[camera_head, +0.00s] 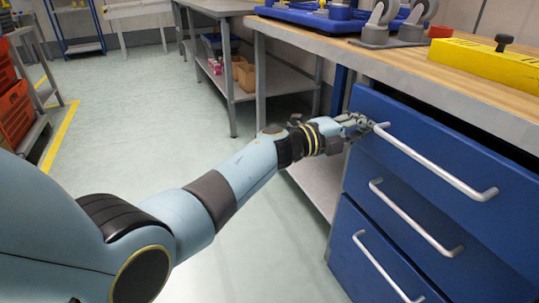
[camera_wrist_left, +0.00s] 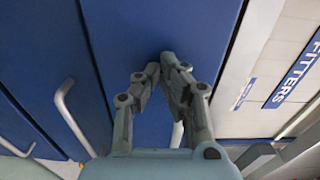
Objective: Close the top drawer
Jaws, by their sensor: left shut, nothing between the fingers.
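The top drawer (camera_head: 450,153) is the upper blue front of the cabinet, with a long silver handle (camera_head: 440,163). A dark gap shows between it and the worktop; it looks a little pulled out, but I cannot tell how far. My left gripper (camera_head: 365,122) is at the drawer's left end, close to the left end of the handle. In the left wrist view its fingers (camera_wrist_left: 161,72) are shut and empty, with tips at the blue drawer front (camera_wrist_left: 185,25); I cannot tell whether they touch. My right gripper is not in view.
Two lower blue drawers with silver handles (camera_head: 410,217) (camera_head: 385,268) sit below. A grey shelf table stands behind. Open floor (camera_head: 110,130) lies to the left.

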